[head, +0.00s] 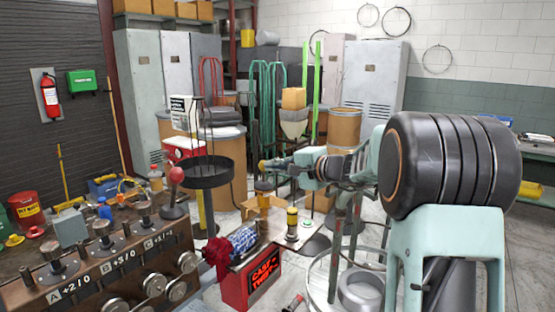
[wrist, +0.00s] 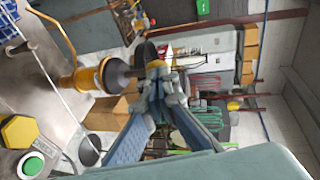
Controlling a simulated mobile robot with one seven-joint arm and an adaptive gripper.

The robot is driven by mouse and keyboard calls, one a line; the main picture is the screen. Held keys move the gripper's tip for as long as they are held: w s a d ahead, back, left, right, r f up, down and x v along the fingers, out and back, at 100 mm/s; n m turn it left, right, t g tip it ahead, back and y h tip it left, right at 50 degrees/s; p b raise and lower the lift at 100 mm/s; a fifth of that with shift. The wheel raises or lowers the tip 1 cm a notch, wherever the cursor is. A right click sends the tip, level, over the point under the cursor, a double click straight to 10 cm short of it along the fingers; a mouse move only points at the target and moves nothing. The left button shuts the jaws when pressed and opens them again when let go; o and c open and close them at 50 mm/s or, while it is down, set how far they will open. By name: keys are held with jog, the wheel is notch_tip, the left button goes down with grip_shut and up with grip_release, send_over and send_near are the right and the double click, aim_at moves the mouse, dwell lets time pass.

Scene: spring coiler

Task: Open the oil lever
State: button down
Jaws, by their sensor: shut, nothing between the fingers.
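My gripper (head: 268,165) reaches left from the teal arm above the bench. In the wrist view its two blue-grey fingers come together at the tips (wrist: 158,70), shut and empty. A yellow cylindrical fitting with a dark cap (wrist: 92,76), likely the oiler, lies just left of the fingertips in that sideways-turned view. In the head view a yellow and black fitting (head: 292,220) stands upright on the bench, below and right of my gripper. I cannot make out a separate oil lever on it, or whether the fingertips touch it.
A green button (head: 306,224) is beside the fitting and also shows in the wrist view (wrist: 33,165). A round black tray (head: 208,172) and a red-ball lever (head: 176,176) stand left of my gripper.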

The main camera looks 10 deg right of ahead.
aim_at(263, 161)
jog(key=p, duration=0.1)
jog(key=a+r+g+p, duration=0.1)
jog(key=shift+w+r+h+p, duration=0.25)
jog(key=shift+w+h+p, duration=0.1)
jog(key=shift+w+h, duration=0.05)
jog(key=shift+w+a+g+h+p, duration=0.3)
jog(key=shift+g+p, duration=0.3)
jog(key=shift+p, duration=0.15)
jog(key=shift+w+a+f, duration=0.15)
jog(key=shift+w+f, duration=0.05)
jog(key=shift+f, duration=0.05)
jog(key=shift+w+a, duration=0.1)
jog(key=shift+w, duration=0.05)
jog(key=shift+w+a, duration=0.1)
jog(key=shift+r, duration=0.1)
jog(key=shift+s+r+p, duration=0.15)
jog(key=shift+s+p, duration=0.05)
jog(key=shift+p, duration=0.1)
jog(key=r+b+v, duration=0.1)
jog(key=b+v, duration=0.1)
jog(key=v, duration=1.1)
jog(key=shift+r, duration=0.25)
jog(key=shift+w+a, duration=0.1)
